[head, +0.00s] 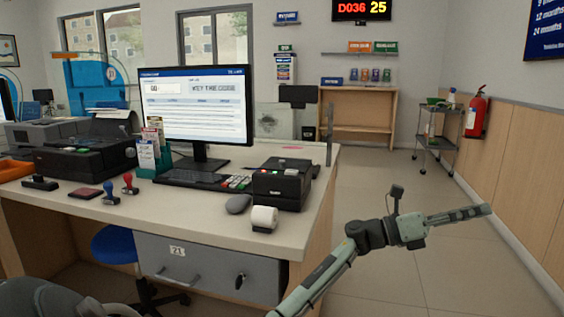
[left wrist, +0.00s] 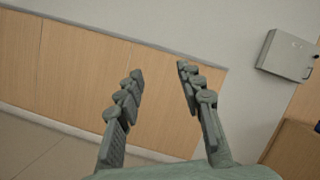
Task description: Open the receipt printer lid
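A black box-shaped device (head: 281,187), which looks like the receipt printer, stands near the right end of the teller counter (head: 205,210). Its top looks closed, but the lid's seam is too small to make out. A white paper roll (head: 264,217) lies in front of it. My left gripper (head: 486,210) is out over the floor, right of the counter and well apart from the printer, pointing right. In the left wrist view its fingers (left wrist: 160,70) are spread with nothing between them, facing the wood wall panel. My right gripper is not in view.
A grey mouse (head: 238,204) and a keyboard (head: 190,179) lie left of the printer, before the monitor (head: 208,105). Stamps (head: 128,184), a leaflet holder (head: 148,155) and a larger black machine (head: 88,155) stand further left. The floor right of the counter is open.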

